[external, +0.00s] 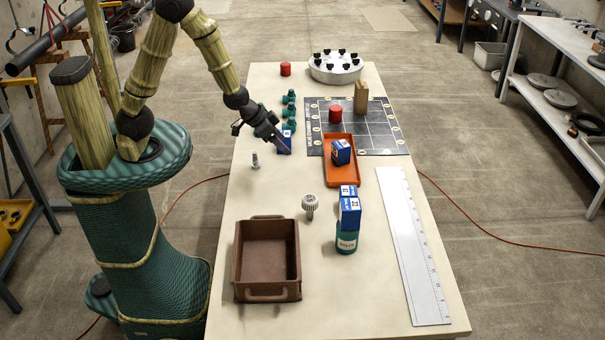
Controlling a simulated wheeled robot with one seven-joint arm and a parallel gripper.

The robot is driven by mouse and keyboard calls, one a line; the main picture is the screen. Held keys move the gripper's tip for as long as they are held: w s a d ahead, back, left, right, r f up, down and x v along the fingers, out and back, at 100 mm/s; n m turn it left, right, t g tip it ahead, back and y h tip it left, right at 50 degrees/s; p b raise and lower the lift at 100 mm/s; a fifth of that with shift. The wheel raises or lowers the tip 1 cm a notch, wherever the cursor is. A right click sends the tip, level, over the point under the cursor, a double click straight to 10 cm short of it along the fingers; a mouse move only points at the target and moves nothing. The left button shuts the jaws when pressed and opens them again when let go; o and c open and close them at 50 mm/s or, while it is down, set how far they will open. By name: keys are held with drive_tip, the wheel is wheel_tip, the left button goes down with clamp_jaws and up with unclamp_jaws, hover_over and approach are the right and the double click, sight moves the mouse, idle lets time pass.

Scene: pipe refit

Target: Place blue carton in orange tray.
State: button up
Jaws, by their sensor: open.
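A blue and white carton (285,148) stands on the table at its left side, left of the orange tray (329,179). My gripper (281,140) is open at this carton, its fingers pointing down to the right and partly overlapping it in the picture. I cannot tell whether the fingers touch it or stand around it. A second blue carton (341,153) sits in the orange tray. A third blue carton (350,214) appears to rest on a green can (346,241), with another blue carton (348,191) just behind it.
Green pieces (290,110) stand just behind the carton at my gripper. A dark gridded mat (378,135) carries a red cylinder (335,114) and a wooden block (361,97). A brown box (266,258), a grey knob (310,205) and a long ruler (414,245) lie nearer. The tray's front part is clear.

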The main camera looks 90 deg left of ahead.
drive_tip(key=s+d+r+m+g, duration=0.1)
drive_tip(key=s+r+g, duration=0.1)
drive_tip(key=s, duration=0.5)
drive_tip(key=s+d+r+m+g+h, duration=0.1)
drive_tip(key=s+d+r+g, duration=0.1)
drive_tip(key=s, duration=0.5)
drive_tip(key=shift+s+r+m+g, duration=0.3)
drive_tip(key=shift+r+m+g, duration=0.1)
drive_tip(key=shift+r, duration=0.1)
